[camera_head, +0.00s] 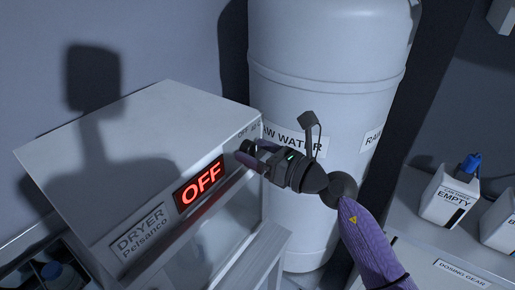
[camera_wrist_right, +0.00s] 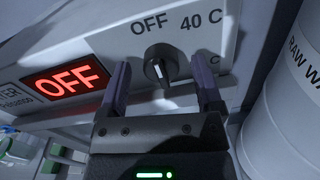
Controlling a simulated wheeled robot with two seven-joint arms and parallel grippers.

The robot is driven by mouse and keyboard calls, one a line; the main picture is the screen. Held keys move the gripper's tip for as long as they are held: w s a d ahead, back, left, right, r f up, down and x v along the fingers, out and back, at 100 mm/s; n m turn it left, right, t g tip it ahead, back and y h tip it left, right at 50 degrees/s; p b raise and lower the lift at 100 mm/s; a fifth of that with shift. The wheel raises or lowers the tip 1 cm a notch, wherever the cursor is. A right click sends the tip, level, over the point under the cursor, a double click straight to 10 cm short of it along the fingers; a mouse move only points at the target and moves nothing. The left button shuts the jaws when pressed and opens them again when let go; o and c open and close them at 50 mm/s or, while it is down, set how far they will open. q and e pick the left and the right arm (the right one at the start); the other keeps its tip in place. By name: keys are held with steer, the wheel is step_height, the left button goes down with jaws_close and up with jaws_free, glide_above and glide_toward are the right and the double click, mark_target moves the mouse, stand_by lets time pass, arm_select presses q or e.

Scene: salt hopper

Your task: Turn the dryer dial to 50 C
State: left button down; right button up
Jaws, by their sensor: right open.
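The dryer (camera_head: 150,115) is a pale box at the left of the head view, with a red display (camera_head: 200,184) reading OFF. Its black dial (camera_wrist_right: 160,64) shows in the right wrist view, with a white pointer line. The marks OFF and 40 C are printed above it, and another mark ending in C at the right is partly hidden by a finger. My right gripper (camera_wrist_right: 160,85) is open, with one finger on each side of the dial; I cannot tell whether they touch it. In the head view my right gripper (camera_head: 250,152) is at the dryer's front right corner.
A large raw water tank (camera_head: 325,80) stands close behind and right of the dryer. A counter at the right holds a white container marked EMPTY (camera_head: 449,200) with a blue cap. Dark bins with bottles (camera_head: 50,272) are at the lower left.

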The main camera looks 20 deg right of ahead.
arm_select(q)
steer(key=shift+w+d, duration=0.1)
steer(key=shift+d, duration=0.1)
arm_select(e)
steer(key=shift+c, duration=1)
jaws_close()
arm_select(q)
steer(key=shift+r, duration=0.1)
